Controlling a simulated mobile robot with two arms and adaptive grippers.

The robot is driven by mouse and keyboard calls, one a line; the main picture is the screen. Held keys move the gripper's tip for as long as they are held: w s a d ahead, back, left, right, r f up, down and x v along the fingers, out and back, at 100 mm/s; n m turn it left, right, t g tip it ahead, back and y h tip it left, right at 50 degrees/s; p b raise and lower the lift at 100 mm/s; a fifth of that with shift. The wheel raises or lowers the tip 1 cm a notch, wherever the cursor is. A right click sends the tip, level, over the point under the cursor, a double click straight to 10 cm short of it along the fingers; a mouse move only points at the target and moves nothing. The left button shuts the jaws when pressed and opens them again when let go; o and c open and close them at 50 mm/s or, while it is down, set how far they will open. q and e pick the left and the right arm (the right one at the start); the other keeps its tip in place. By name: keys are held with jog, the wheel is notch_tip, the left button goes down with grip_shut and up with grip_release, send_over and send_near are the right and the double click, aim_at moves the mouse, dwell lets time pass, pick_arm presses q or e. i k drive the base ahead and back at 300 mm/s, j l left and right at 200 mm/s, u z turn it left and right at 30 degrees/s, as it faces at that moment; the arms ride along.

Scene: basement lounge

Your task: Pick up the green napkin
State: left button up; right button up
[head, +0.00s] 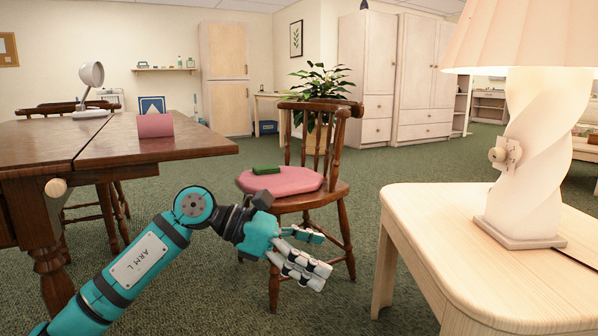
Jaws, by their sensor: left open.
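The green napkin (266,170) appears as a small, flat, dark green piece lying on the pink seat cushion (300,184) of a wooden chair (345,188). My left gripper (316,254) is in front of the chair, lower than the seat and right of the napkin in the picture. Its fingers point to the right, are open and hold nothing. It is apart from the napkin. My right gripper is not in view.
A dark wooden table (110,148) with a pink card-like object (155,125) and a white lamp (91,88) stands left. A pale side table (440,225) with a big lamp (530,150) stands right. A potted plant (322,82) shows behind the chair.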

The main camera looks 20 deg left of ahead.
aim_at(272, 169)
jog(key=i+j+z, duration=0.1)
jog(key=i+j+u, duration=0.3)
jog(key=i, duration=0.45)
jog(key=i+j+u, duration=0.3)
jog(key=i, duration=0.5)
jog(key=i+u, duration=0.3)
jog(key=i, duration=0.5)
